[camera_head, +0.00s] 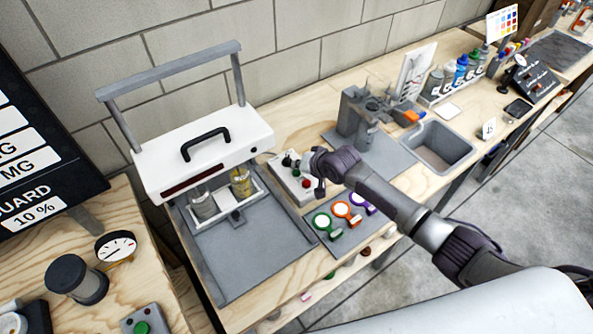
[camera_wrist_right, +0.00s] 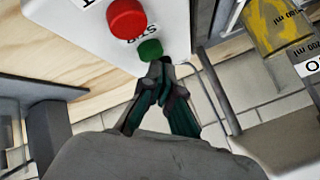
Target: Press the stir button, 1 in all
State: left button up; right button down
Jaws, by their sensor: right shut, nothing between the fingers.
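The white control box (camera_head: 283,180) stands on the wooden bench beside the white-hooded machine, with a red button (camera_head: 306,184) on it. In the right wrist view, a green button (camera_wrist_right: 150,50) and the red button (camera_wrist_right: 127,17) sit on the white panel. An upside-down label, seemingly "STIR", lies between them and is partly covered by the green button. My right gripper (camera_wrist_right: 163,68) is shut and empty, its fingertips right at the lower edge of the green button. I cannot tell whether they touch it. In the head view, the right gripper (camera_head: 317,172) hangs over the box. My left gripper is out of view.
The machine's white hood (camera_head: 205,155) and frame stand left of the box, with a yellow-filled vessel (camera_head: 241,182) under it. Green, orange and purple ring-shaped tools (camera_head: 342,209) lie in front. A grey stand (camera_head: 352,112) and sink (camera_head: 437,148) are to the right.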

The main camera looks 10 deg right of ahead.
jog(key=shift+f+b, duration=0.3)
jog(key=shift+f, duration=0.3)
dwell(0.6)
jog(key=shift+r, duration=0.15)
jog(key=shift+r+p, duration=0.85)
jog(key=shift+p, duration=0.2)
jog(key=shift+r, duration=0.1)
notch_tip(320, 180, up, 5)
jog(key=p, duration=0.5)
dwell(0.4)
